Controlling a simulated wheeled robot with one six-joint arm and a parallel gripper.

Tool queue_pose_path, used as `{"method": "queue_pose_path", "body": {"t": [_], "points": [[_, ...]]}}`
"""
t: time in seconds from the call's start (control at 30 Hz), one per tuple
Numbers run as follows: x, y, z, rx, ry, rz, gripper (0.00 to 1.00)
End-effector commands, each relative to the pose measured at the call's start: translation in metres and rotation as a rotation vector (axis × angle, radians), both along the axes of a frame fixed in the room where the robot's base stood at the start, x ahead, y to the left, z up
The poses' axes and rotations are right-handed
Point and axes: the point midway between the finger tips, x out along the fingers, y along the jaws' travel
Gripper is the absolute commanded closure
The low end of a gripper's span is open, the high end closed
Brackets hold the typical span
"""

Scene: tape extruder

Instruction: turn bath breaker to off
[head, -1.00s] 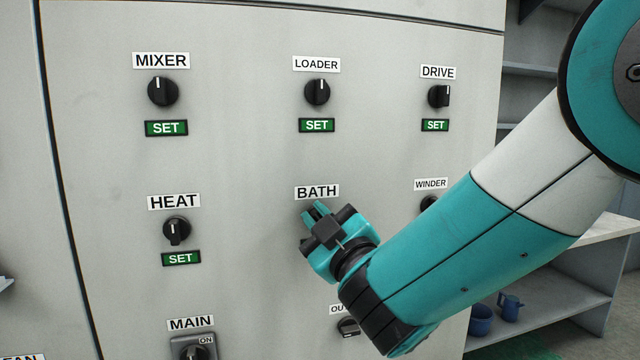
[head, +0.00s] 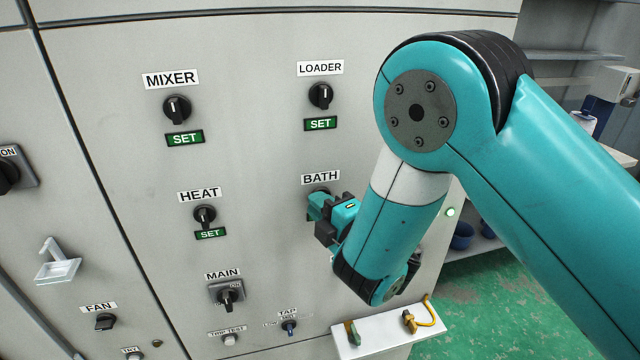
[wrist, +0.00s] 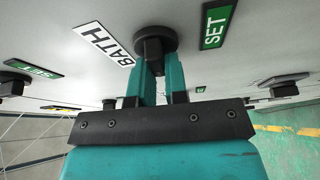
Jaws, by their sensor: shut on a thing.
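The bath breaker is a black round knob (wrist: 155,40) below the white BATH label (head: 320,177) on the grey panel. In the wrist view the label (wrist: 105,42) is left of the knob and a green SET plate (wrist: 217,24) is right of it. My gripper (wrist: 160,70) is shut on the knob's grip, one teal finger on each side. In the head view my gripper (head: 317,207) reaches the knob, hiding most of it and the SET plate. The knob's pointer direction cannot be made out.
Neighbouring knobs are LOADER (head: 321,95) above, HEAT (head: 204,215) to the left and MAIN (head: 229,293) lower left. My arm covers the right side of the panel.

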Motion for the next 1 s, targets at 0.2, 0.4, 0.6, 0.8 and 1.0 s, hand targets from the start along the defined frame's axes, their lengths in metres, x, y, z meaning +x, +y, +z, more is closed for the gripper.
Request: {"method": "queue_pose_path", "body": {"t": [0.2, 0.4, 0.6, 0.8, 1.0], "points": [[-0.0002, 0.0003, 0.0007, -0.057, -0.015, 0.000, 1.00], [0.0000, 0.0004, -0.0010, -0.071, -0.021, 0.000, 1.00], [0.0001, 0.0004, -0.0014, -0.071, -0.021, 0.000, 1.00], [0.0001, 0.0003, -0.0013, -0.071, -0.020, 0.000, 0.66], [0.0001, 0.0002, -0.0011, -0.071, -0.020, 0.000, 0.61]]}}
